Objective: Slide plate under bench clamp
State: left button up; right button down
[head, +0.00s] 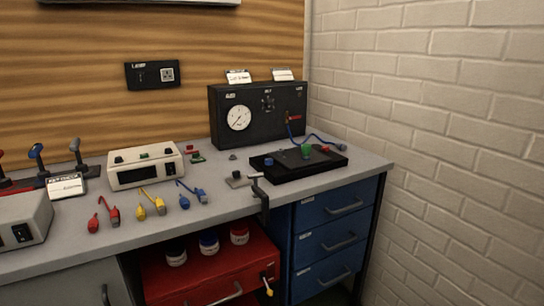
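A dark bench clamp (261,198) is fixed at the front edge of the grey bench, its body hanging down past the edge. A flat black plate (315,167) lies on the bench behind and right of the clamp. It carries a green part (306,152) and small blue and red parts. The clamp's top end is close to the plate's front left corner; I cannot tell whether they touch or overlap. A small grey metal piece (237,180) lies just left of the clamp. Neither of my grippers is in view.
A black box with a gauge (239,118) stands behind the plate, and a blue cable (318,138) runs from it. Red, yellow and blue leads (153,202) lie left of the clamp. A white instrument (145,165) stands behind them. A brick wall is at right.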

aim_at(237, 181)
jog(key=u, duration=0.1)
jog(key=i, duration=0.9)
jog(key=u, duration=0.4)
